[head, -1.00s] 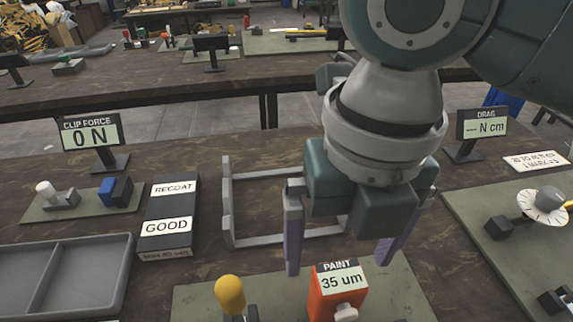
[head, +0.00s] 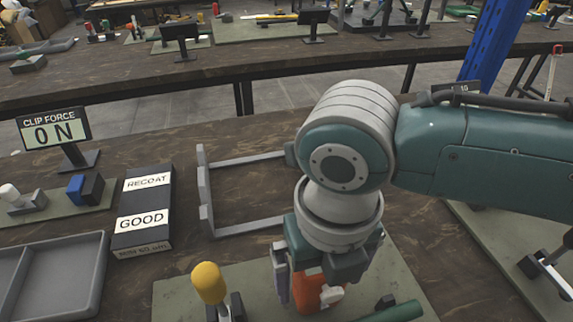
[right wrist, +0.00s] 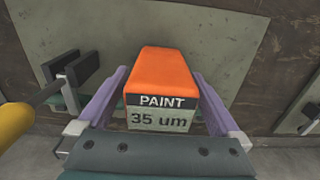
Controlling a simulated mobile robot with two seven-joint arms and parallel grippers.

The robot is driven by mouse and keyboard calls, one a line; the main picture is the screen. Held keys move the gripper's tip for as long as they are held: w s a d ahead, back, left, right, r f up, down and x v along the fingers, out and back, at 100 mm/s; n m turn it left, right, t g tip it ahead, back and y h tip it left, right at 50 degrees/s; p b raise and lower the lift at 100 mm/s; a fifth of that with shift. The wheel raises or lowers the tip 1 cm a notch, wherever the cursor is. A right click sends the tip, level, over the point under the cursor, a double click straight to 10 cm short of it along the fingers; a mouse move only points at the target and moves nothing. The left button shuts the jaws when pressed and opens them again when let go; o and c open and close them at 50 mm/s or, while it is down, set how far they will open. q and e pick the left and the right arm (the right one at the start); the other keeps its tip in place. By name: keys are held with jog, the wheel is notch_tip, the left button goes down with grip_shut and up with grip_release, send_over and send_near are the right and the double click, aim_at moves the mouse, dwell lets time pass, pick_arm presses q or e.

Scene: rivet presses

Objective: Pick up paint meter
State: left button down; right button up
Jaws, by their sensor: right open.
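The paint meter (head: 308,291) is an orange block on the green mat, partly hidden behind my right gripper in the head view. In the right wrist view the paint meter (right wrist: 165,75) shows its orange top and a label reading PAINT 35 um. My right gripper (head: 306,296) is over it, pointing down. In the right wrist view the open purple fingers of my right gripper (right wrist: 160,104) stand on either side of the meter. A gap shows at the right finger; contact at the left cannot be told. My left gripper is not in view.
A yellow-knobbed clamp (head: 209,283) stands left of the meter on the green mat (head: 170,297). A grey bracket frame (head: 205,190) lies behind. The RECOAT/GOOD box (head: 143,205), grey tray (head: 95,270) and clip force display (head: 54,130) are further left.

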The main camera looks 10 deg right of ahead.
jog(key=shift+r, duration=0.15)
grip_shut()
dwell(0.6)
